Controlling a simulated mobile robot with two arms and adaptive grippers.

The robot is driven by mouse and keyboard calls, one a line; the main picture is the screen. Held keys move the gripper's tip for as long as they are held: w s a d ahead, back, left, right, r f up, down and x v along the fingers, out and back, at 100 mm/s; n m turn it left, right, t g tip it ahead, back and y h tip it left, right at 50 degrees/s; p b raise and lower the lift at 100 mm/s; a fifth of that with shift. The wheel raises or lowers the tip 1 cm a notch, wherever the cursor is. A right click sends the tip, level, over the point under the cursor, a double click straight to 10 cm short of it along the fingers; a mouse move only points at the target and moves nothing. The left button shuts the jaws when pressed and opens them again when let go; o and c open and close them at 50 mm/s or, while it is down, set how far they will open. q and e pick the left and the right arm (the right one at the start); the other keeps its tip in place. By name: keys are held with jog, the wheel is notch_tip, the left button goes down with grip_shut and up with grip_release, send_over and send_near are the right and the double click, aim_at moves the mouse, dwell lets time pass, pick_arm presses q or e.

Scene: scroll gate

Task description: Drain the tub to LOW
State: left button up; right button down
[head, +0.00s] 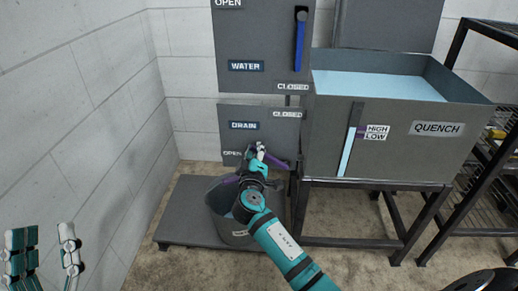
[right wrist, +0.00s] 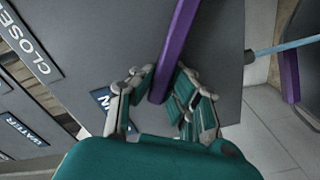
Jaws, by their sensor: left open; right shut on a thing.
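The grey QUENCH tub (head: 440,152) holds pale-blue water (head: 375,84). Its sight gauge (head: 347,152) shows a pale-blue column with its top near the HIGH label (head: 377,128); LOW is just below. The DRAIN panel (head: 278,130) has CLOSED at upper right and OPEN at lower left. My right gripper (head: 258,155) is shut on the purple drain lever (right wrist: 178,45), which lies towards the OPEN side. A thin pale-blue stream (right wrist: 285,45) shows beside the panel in the right wrist view. My left gripper (head: 42,250) is open and empty at the lower left.
Above, the WATER panel (head: 245,45) carries a blue lever (head: 299,45) hanging towards CLOSED. A block wall (head: 85,120) bounds the left; a dark rack (head: 490,150) stands right.

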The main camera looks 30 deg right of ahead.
jog(key=shift+f, duration=0.1)
dwell(0.3)
jog(key=c, duration=1.3)
grip_release()
jog(key=v, duration=1.2)
jog(key=shift+s, duration=0.1)
